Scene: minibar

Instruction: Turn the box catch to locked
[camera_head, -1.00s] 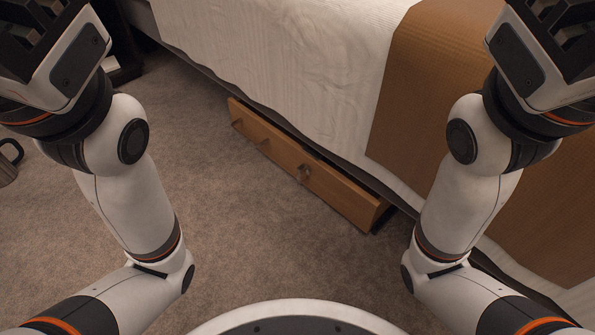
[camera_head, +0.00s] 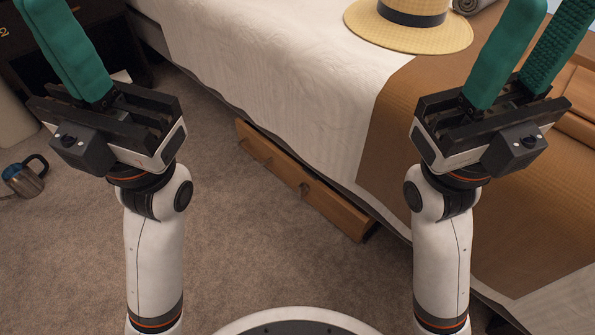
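Neither gripper touches the box.
The bed (camera_head: 270,60) with a white cover and brown runner (camera_head: 430,130) fills the right. A straw hat (camera_head: 425,35) lies on it. A metal mug (camera_head: 22,180) lies on the carpet at far left. Carpet before the box is clear.

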